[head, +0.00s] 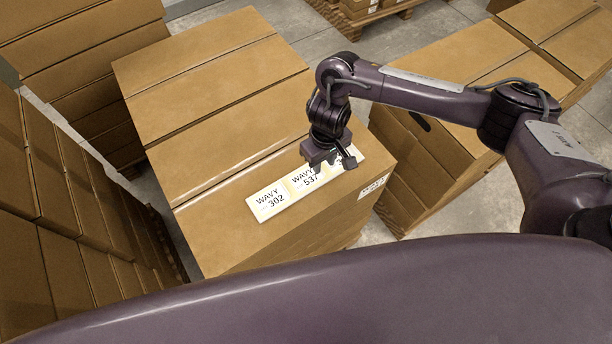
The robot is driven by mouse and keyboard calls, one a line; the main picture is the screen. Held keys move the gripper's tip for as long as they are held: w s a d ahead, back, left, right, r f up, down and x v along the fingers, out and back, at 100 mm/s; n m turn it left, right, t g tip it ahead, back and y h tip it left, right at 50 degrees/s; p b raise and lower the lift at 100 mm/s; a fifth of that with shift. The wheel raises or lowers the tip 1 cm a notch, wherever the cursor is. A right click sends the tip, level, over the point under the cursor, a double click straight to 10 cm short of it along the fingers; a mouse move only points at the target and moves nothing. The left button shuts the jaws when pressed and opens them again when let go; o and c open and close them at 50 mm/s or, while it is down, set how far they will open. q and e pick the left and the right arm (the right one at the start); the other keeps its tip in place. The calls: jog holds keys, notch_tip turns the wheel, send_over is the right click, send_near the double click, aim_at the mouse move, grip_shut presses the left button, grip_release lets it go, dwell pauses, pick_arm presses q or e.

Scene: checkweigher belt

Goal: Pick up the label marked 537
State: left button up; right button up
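The label marked 537 (300,184) lies flat on top of a brown carton in the middle of the head view, the middle one of a row of white labels. The label marked 302 (269,202) is to its left. A third label (355,155) is to its right, its number hidden behind my gripper. My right gripper (335,171) points down over the right end of the row. Its two fingers stand apart, with nothing seen held between them. It covers the right edge of the 537 label; I cannot tell whether it touches it. My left gripper is not in view.
The labels lie near the front right edge of the carton stack (215,125). Another label (373,187) is on its right side face. More carton stacks stand at left (75,45) and right (435,150), with grey floor (500,207) between.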

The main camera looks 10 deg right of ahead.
aim_at(323, 175)
jog(key=shift+s+a+f, duration=0.1)
jog(key=shift+s+f, duration=0.05)
jog(key=shift+f, duration=1.4)
jog(key=shift+c, duration=0.3)
grip_shut()
